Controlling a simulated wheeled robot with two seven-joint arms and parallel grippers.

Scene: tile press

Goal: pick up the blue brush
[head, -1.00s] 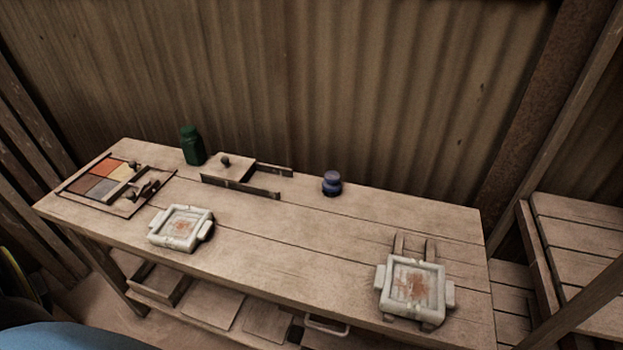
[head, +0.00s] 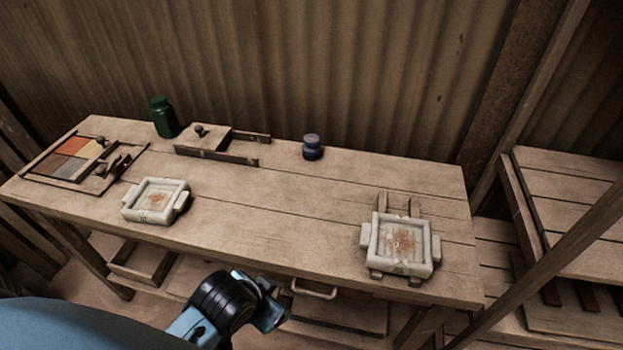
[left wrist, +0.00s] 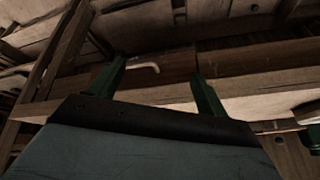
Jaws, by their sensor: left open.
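I cannot make out a blue brush for certain in either view. Some small dark tools (head: 117,166) lie in the right part of the paint tray (head: 74,183) at the left end of the bench; their colours are too dark to tell. My left arm comes in low in the head view, in front of the bench and well apart from the tray. In the left wrist view, my left gripper (left wrist: 158,70) has its two green fingers wide apart with nothing between them, facing the bench front and a pale drawer handle (left wrist: 144,68). My right gripper is not in view.
On the bench (head: 300,220) stand a green jar (head: 164,117), a dark blue-purple jar (head: 312,147), a wooden block with a knob (head: 205,137), and two white square moulds, left (head: 157,202) and right (head: 402,244). The bench middle is clear. A drawer handle (head: 314,290) sticks out in front.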

